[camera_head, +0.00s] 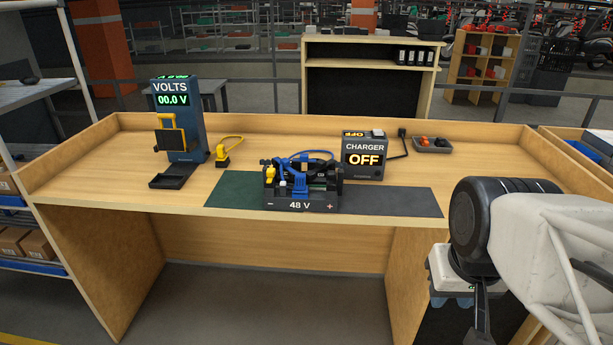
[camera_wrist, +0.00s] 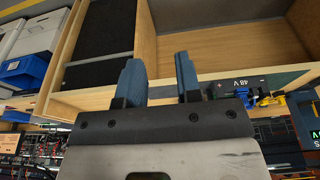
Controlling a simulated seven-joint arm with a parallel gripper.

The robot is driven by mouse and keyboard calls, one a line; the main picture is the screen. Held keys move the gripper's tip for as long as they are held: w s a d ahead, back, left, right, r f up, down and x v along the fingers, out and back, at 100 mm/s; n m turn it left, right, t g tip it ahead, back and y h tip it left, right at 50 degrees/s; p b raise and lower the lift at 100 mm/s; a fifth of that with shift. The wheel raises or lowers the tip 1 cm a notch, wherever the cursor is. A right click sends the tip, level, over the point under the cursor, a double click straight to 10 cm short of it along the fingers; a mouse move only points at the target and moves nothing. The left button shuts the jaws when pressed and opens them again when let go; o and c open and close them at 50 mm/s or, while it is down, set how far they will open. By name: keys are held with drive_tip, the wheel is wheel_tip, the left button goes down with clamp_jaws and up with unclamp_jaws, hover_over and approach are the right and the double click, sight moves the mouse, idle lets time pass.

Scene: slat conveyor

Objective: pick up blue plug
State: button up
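The blue plug (camera_head: 300,184) appears to be the blue piece at the front of the 48 V battery unit (camera_head: 306,205), with a blue cable (camera_head: 290,156) arching behind it. Its exact outline is hard to separate from other blue parts. In the wrist view, blue parts (camera_wrist: 246,98) of the unit show at the right, partly cut off by my gripper body. My gripper (camera_wrist: 158,72) is open and empty, its two blue-grey fingers apart. In the head view my arm is at the lower right, in front of the bench and well away from the unit.
The wooden bench (camera_head: 120,180) has raised side and back edges. A voltmeter (camera_head: 178,120) reading 00.0 V, a yellow plug (camera_head: 222,157), a charger (camera_head: 364,157) reading OFF and a small tray (camera_head: 433,147) stand on it.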

drive_tip(key=w+a+r+n+y, duration=0.1)
drive_tip(key=w+a+r+n, duration=0.1)
drive_tip(key=w, duration=0.4)
drive_tip(key=w+a+r+n, duration=0.2)
drive_tip(key=w+a+n, duration=0.1)
drive_tip(key=w, duration=0.3)
drive_tip(key=n+g+y, duration=0.3)
drive_tip(key=n+y, duration=0.1)
drive_tip(key=n, duration=0.9)
hover_over(301, 174)
drive_tip(key=d, duration=0.3)
wheel_tip(301, 174, down, 5)
drive_tip(key=shift+a, duration=0.2)
drive_tip(key=shift+f+h, duration=0.1)
drive_tip(key=shift+h, duration=0.2)
drive_tip(key=shift+x, duration=1.2)
drive_tip(key=shift+f, duration=0.1)
drive_tip(key=shift+x, duration=2.5)
